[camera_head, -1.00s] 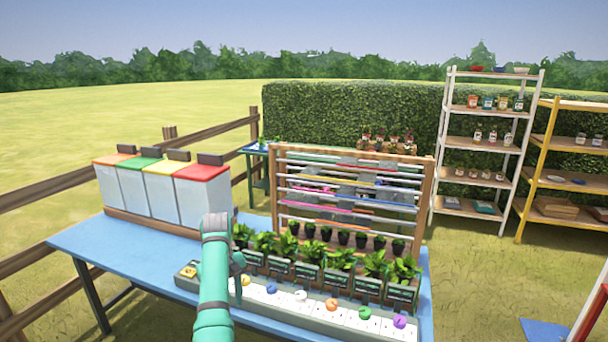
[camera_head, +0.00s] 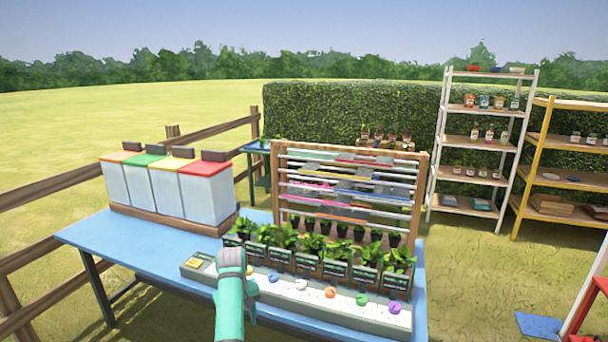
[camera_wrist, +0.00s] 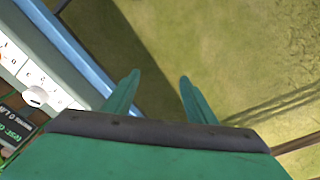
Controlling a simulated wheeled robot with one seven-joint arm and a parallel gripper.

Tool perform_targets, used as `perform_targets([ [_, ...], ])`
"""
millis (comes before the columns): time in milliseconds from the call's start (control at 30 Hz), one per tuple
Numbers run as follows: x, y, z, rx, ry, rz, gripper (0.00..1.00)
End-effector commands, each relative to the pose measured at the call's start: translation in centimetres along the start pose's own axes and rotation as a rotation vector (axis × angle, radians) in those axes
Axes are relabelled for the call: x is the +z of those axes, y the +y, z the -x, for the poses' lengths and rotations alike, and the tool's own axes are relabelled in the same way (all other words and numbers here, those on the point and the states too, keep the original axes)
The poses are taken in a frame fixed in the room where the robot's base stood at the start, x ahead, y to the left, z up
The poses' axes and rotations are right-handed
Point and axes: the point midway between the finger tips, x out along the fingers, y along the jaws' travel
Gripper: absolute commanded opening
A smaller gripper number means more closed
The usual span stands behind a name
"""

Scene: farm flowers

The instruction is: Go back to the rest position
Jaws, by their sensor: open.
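My gripper (camera_wrist: 158,98) shows in the wrist view with its two green fingers apart and nothing between them. Below it lies grassy ground, and the blue table's edge (camera_wrist: 75,45) runs along the left. In the head view my green arm reaches up over the front of the blue table (camera_head: 130,248), and its bent end hides part of the white panel (camera_head: 330,305) with coloured knobs. The fingers themselves are hidden in the head view.
Several potted plants (camera_head: 312,244) stand behind the panel, before a wooden rack (camera_head: 424,195). Lidded bins (camera_head: 205,190) stand at the table's left. White shelves (camera_head: 490,145) and yellow shelves (camera_head: 535,150) stand at right. A wooden fence (camera_head: 60,190) runs along the left.

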Motion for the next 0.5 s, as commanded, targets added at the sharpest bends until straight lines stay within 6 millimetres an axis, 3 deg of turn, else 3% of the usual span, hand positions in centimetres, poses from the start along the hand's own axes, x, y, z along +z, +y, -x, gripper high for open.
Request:
perform_targets([
  [267, 4.2, 2.9, -10.0, 0.067, 0.090, -0.063, 0.51],
  [500, 9.8, 5.1, -18.0, 0.138, 0.197, -0.114, 0.51],
])
